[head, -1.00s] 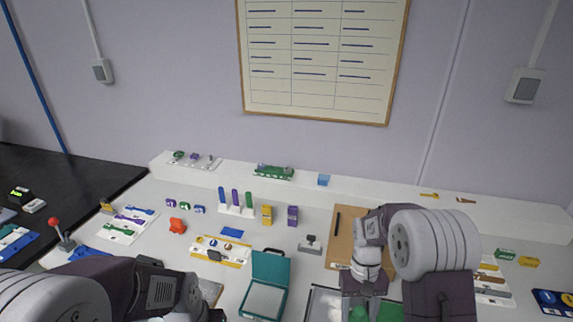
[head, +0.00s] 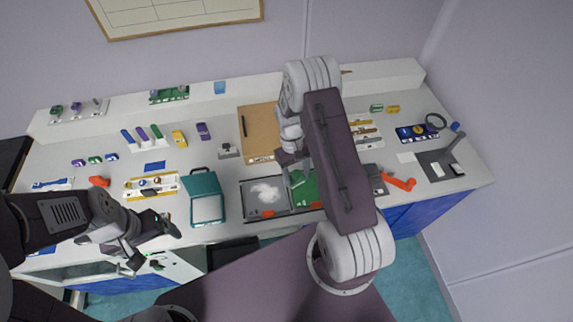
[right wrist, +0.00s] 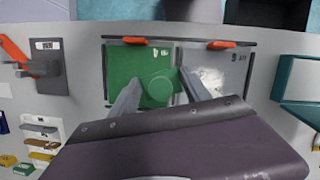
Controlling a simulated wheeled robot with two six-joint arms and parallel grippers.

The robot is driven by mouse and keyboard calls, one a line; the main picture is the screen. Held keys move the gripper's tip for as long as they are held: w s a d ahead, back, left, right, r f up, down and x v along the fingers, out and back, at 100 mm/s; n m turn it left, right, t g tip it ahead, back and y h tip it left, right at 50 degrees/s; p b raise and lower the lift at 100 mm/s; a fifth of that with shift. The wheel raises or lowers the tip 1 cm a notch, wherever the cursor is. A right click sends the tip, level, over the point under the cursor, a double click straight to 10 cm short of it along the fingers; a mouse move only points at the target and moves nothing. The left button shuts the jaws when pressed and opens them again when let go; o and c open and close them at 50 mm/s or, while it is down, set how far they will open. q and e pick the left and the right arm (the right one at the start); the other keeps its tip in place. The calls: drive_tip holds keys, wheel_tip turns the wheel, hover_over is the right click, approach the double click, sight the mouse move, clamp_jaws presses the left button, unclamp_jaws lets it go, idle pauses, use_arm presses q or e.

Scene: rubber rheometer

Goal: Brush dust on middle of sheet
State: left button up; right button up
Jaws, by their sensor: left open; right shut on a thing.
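A grey sheet (head: 281,206) lies in a dark-rimmed tray, with white dust (head: 265,192) spread over its middle. The dust also shows in the right wrist view (right wrist: 212,76). A green panel (head: 306,192) lies just right of the grey sheet. My right gripper (head: 290,186) is low over the green panel, beside the dusty sheet. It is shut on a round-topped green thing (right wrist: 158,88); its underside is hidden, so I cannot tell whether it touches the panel. My left gripper (head: 130,260) is open and empty at the bench's front edge, left of the teal case.
An open teal case (head: 206,208) stands left of the tray. Orange clips (head: 268,213) sit at the tray's front edge. A brown board (head: 258,130) lies behind. An orange-handled tool (head: 398,182) lies to the right. A white ledge (head: 225,104) runs along the back.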

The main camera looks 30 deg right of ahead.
sight(297, 183)
drive_tip(key=shift+s+d+r, duration=0.15)
drive_tip(key=shift+s+r, duration=0.05)
drive_tip(key=shift+r, duration=0.15)
drive_tip(key=shift+w+f, duration=0.15)
drive_tip(key=shift+f, duration=0.15)
wheel_tip(297, 183, down, 5)
drive_tip(key=b, duration=0.4)
drive_tip(key=shift+r, duration=0.1)
use_arm(q)
drive_tip(key=shift+w+f+b, duration=0.1)
drive_tip(key=shift+f+b, duration=0.45)
drive_tip(key=shift+f, duration=1.6)
use_arm(e)
drive_tip(key=shift+f, duration=0.4)
use_arm(q)
drive_tip(key=shift+f+b, duration=0.75)
use_arm(e)
drive_tip(key=shift+f, duration=1.05)
drive_tip(key=shift+r, duration=0.1)
